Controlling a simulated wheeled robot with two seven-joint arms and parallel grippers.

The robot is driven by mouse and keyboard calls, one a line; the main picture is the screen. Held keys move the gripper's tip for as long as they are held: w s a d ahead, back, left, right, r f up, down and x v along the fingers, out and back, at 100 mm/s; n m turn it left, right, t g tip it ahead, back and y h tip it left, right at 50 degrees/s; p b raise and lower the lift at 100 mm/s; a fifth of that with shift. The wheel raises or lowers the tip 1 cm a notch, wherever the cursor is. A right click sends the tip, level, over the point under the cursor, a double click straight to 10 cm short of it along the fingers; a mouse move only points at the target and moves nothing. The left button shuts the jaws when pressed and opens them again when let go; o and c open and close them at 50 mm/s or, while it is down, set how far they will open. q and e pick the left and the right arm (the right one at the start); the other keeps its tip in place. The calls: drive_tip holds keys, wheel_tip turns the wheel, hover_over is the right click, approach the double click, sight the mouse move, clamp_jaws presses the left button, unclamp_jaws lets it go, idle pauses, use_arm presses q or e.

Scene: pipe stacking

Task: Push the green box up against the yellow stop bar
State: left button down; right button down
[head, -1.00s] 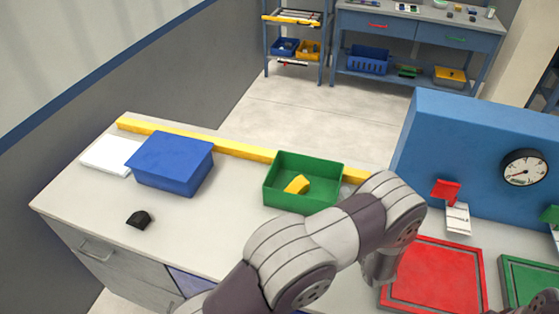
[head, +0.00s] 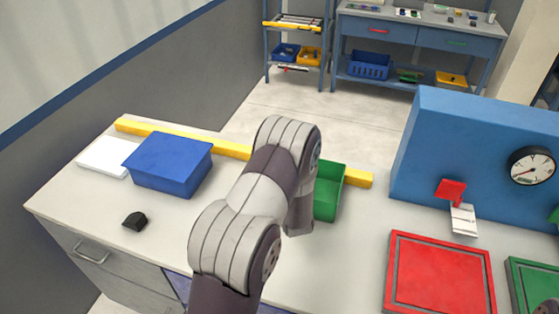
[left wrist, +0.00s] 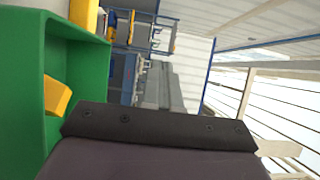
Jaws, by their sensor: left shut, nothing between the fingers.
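The green box (head: 329,203) is an open bin on the white bench, partly covered by my left arm in the head view. It also fills the left of the left wrist view (left wrist: 82,62), with a yellow piece (left wrist: 57,97) inside. The yellow stop bar (head: 357,180) runs along the bench's back edge, just behind the box. Its end appears above the box in the left wrist view. I cannot tell whether they touch. My left gripper (left wrist: 153,124) is shut and empty, beside the box; my arm hides its fingertips in the head view.
A blue box (head: 168,164) and a white slab (head: 103,157) stand at the left by the bar. A small black object (head: 135,221) lies in front. A red tray (head: 440,275) and blue panel (head: 480,150) are at the right.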

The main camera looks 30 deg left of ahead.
use_arm(q)
drive_tip(key=c, duration=1.5)
unclamp_jaws()
drive_tip(key=shift+r, duration=0.15)
drive_tip(key=shift+o, duration=1.4)
drive_tip(key=shift+y, duration=0.3)
drive_tip(key=r+p, duration=0.2)
drive_tip(key=a+r+p, duration=0.1)
drive_tip(key=r+p, duration=0.1)
drive_tip(key=shift+w, duration=0.15)
drive_tip(key=w+d+r+m+g+h+p, duration=0.2)
drive_tip(key=w+r+h+p, duration=0.1)
drive_tip(key=w+h+p, duration=0.6)
drive_tip(key=s+d+f+m+g+h+p, duration=0.2)
drive_tip(key=s+d+g, duration=0.4)
drive_tip(key=s+g, duration=0.4)
drive_tip(key=shift+s+f+m+g+h, duration=0.25)
drive_tip(key=shift+f+m+g+h, duration=0.15)
drive_tip(key=shift+f+m+h, duration=0.65)
